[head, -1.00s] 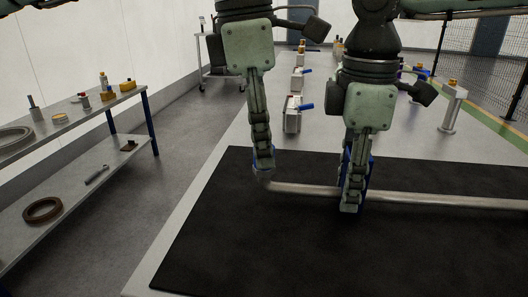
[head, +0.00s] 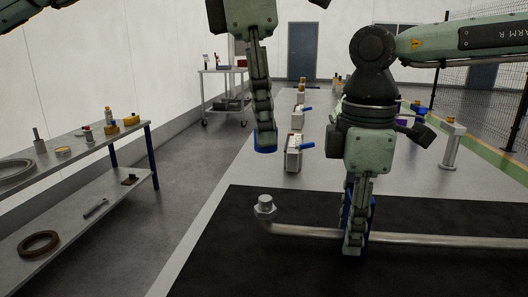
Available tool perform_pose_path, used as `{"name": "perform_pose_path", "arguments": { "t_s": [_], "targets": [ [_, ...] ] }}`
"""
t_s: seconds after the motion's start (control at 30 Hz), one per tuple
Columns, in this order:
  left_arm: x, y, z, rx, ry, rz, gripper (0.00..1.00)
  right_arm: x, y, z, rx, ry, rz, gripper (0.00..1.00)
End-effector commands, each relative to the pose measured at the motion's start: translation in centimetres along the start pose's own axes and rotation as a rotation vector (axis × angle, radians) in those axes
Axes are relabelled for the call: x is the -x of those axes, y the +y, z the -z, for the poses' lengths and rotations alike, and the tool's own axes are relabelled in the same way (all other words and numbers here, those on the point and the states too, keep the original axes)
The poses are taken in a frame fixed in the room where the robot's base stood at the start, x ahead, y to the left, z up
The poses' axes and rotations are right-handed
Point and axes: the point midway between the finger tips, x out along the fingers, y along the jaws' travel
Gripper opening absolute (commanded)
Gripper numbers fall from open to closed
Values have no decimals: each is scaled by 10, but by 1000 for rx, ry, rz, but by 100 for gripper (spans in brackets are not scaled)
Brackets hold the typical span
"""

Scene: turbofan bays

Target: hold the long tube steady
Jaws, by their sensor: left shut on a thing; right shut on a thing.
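The long tube (head: 430,239) is a pale metal pipe lying across the black mat (head: 225,262). Its left end bends upward to a hex nut fitting (head: 265,206); its right end runs out of the picture. My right gripper (head: 356,243) is shut on the tube, a little right of the bend, with blue showing beside its fingers. My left gripper (head: 265,146) is above the fitting and apart from the tube. It is shut on a small blue cap-like piece (head: 265,149), mostly hidden by the fingers.
Valve-like blocks with blue handles (head: 293,153) stand on the grey bench behind the mat. A post stand (head: 453,146) is at the back right. A side shelf (head: 75,143) with small parts stands left, across a clear floor aisle.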

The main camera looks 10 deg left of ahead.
Motion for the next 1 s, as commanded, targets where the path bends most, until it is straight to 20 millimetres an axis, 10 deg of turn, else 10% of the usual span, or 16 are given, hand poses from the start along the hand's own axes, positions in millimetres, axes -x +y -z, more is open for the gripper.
{"name": "perform_pose_path", "arguments": {
  "t_s": [0.37,0.4,0.6,1.0],
  "targets": [
    [12,0,-1,-1,0,1,10,0,0,0,0,0,0,0],
    [12,0,-1,-1,0,1,10,0,0,0,0,0,0,36],
    [12,0,-1,0,0,1,10,0,0,0,0,0,0,58],
    [11,0,-1,0,0,1,10,11,1,0,-1,1,-2,58]
  ]
}}
